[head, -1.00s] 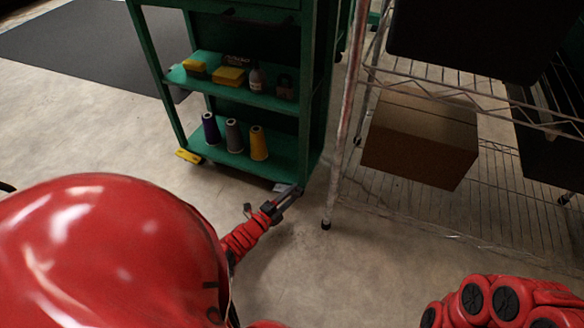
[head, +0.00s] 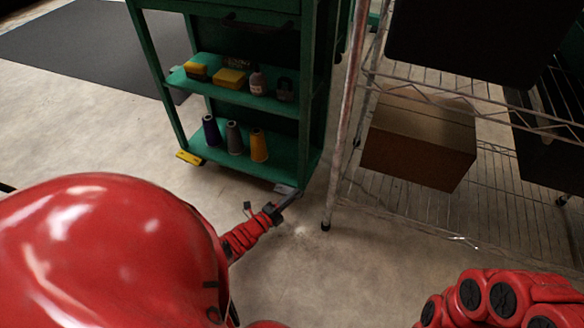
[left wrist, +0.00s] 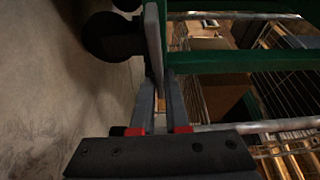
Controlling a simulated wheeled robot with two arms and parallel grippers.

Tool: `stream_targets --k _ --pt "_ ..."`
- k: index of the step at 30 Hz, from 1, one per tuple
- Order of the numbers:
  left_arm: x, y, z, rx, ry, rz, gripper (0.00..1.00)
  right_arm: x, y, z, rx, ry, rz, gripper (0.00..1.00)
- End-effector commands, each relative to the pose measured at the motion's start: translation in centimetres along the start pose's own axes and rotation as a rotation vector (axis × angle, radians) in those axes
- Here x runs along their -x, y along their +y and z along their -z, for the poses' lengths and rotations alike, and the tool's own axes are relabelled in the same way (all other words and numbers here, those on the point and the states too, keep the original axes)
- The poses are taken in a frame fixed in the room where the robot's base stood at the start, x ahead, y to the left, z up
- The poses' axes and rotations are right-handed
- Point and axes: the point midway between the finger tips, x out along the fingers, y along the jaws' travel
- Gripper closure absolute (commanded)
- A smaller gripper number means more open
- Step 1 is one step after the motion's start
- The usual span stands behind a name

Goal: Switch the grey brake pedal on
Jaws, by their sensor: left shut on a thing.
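The grey brake pedal (head: 283,188) sits low at the near right corner of the green cart (head: 228,174). In the left wrist view the pedal (left wrist: 153,42) is a flat pale grey plate beside a black caster wheel (left wrist: 108,38). My left gripper (head: 290,196) reaches down to it just above the floor. In the left wrist view the fingers of my left gripper (left wrist: 161,85) are shut on the grey pedal. The pedal's exact tilt is hard to tell. My right gripper is out of view.
A yellow pedal (head: 190,157) is at the cart's left corner. Thread cones (head: 234,137) and small boxes (head: 229,79) stand on its shelves. A wire rack (head: 333,170) with a cardboard box (head: 420,140) is close on the right. The floor in front is clear.

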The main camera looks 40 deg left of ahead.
Motion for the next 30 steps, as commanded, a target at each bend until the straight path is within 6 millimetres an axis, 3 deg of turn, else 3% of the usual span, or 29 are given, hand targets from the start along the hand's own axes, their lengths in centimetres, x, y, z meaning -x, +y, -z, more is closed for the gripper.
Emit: stream_targets --k 1,6,16,17,21,30 --pt "0.0 -0.5 -0.1 -0.062 -0.003 -0.028 1.00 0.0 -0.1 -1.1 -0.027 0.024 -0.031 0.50" --pt "0.0 0.2 0.0 -0.237 -0.003 -0.101 1.00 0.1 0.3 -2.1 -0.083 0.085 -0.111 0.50" --pt "0.0 0.7 0.0 -0.275 -0.003 -0.116 1.00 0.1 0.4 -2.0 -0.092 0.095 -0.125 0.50" --pt "0.0 0.7 -0.1 -0.275 -0.003 -0.116 0.86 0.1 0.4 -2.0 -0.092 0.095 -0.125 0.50" --pt "0.0 0.7 0.0 -0.274 -0.002 -0.115 0.60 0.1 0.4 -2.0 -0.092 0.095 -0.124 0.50" --pt "0.0 0.7 0.1 -0.272 -0.001 -0.114 0.57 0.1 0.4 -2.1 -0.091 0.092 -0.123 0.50"
